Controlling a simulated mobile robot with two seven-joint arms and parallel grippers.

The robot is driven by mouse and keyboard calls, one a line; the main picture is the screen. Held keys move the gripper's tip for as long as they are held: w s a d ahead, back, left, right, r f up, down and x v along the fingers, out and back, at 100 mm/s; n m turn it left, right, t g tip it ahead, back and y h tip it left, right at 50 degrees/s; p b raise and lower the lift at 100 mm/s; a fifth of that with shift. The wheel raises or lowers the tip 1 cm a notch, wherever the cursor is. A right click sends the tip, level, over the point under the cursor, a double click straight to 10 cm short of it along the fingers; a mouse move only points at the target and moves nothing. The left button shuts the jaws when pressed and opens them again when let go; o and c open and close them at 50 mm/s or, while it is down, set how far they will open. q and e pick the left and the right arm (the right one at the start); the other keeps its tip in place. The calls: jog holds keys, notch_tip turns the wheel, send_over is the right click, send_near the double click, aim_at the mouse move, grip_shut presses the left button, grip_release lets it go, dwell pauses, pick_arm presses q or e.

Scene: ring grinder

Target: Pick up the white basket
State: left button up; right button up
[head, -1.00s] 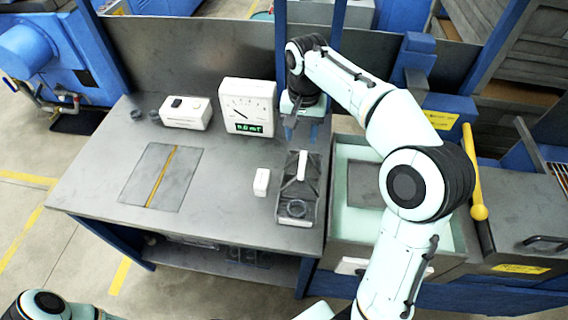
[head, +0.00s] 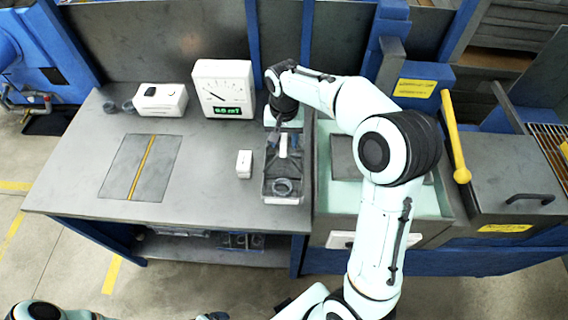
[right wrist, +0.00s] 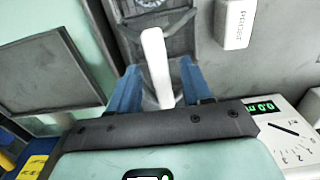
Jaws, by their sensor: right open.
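A dark grey basket (head: 267,189) with a white handle (head: 284,147) stands on the grey table near its right edge. A ring (head: 283,187) lies in its near end. The basket (right wrist: 186,42) and its white handle (right wrist: 155,55) also show in the right wrist view. My right gripper (head: 284,141) is open over the basket, with its blue fingers on either side of the handle. In the right wrist view the handle runs between the open fingers (right wrist: 158,82); I cannot tell whether they touch it. My left gripper is out of view; part of my left arm shows at the bottom left.
A small white box (head: 244,164) stands just left of the basket. A white gauge (head: 223,88) with a green display and a white device (head: 160,99) stand at the back. A pale green basin (head: 322,170) adjoins on the right. The table's left part holds a flat plate (head: 120,168).

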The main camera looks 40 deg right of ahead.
jog(key=shift+f, duration=0.55)
grip_shut()
jog(key=shift+r, duration=0.2)
